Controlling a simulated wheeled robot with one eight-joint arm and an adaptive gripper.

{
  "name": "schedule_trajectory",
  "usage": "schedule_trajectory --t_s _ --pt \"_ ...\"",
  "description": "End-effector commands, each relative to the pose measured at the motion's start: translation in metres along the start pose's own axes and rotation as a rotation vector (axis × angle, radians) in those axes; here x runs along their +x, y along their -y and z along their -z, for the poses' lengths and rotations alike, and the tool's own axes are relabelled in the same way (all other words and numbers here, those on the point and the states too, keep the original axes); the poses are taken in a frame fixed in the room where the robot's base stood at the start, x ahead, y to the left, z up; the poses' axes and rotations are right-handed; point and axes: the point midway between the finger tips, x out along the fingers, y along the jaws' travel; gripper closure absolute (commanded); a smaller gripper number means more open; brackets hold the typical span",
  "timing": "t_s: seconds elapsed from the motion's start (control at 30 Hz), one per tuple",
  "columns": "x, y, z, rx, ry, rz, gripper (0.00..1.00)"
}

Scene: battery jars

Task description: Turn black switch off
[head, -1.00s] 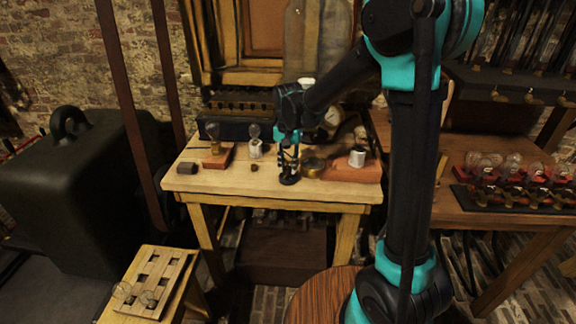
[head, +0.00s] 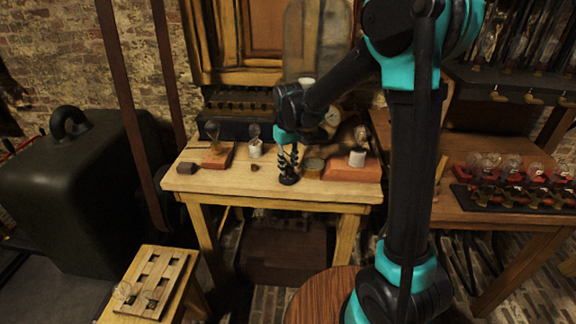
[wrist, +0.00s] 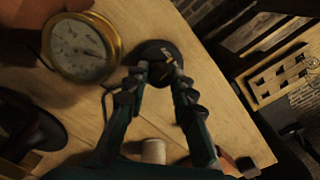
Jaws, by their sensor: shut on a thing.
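The black switch (head: 288,178) has a round dark base and stands near the front middle of the wooden table (head: 235,189). In the wrist view the switch (wrist: 152,50) shows its base and a small upright part with a pale mark. My gripper (head: 287,168) points down right over it. In the wrist view the fingertips of my gripper (wrist: 157,76) are on either side of the switch's upper part and shut on it. The tips partly hide the part they grip, and I cannot tell the lever's position.
A brass gauge (wrist: 80,48) with a pale dial stands close beside the switch. The table's front strip is clear.

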Motion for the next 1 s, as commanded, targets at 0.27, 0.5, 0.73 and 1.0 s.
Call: schedule_trajectory --t_s 0.27,0.5,0.73,1.0 --pt "-0.0002 -0.0002 0.0003 -0.261 0.0 0.0 1.0" --pt "-0.0002 -0.0003 0.0003 -0.469 0.0 0.0 1.0" --pt "-0.0002 -0.0004 0.0004 -0.617 0.0 0.0 1.0" --pt "-0.0002 -0.0005 0.0005 -0.71 0.0 0.0 1.0"
